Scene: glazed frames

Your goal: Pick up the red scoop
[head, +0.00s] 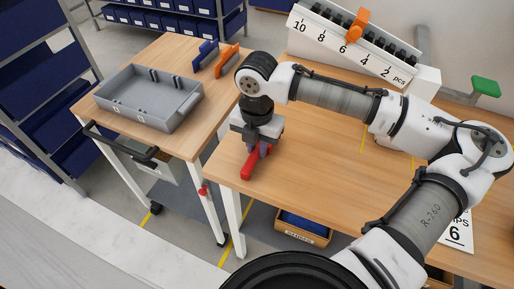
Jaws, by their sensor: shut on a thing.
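The red scoop (250,167) is at the left front corner of the wooden table, with its red length pointing down and to the left in the head view. My gripper (260,150) is directly over it, pointing down, and its fingers are closed on the scoop. The gripper hides the scoop's upper part. I cannot tell whether the scoop still touches the tabletop.
A wooden cart at left carries a grey tray (187,103) and blue and orange pieces (227,61). A numbered white rack (345,40) with an orange slider stands at the back of the table (300,165). Blue bins fill shelves at far left.

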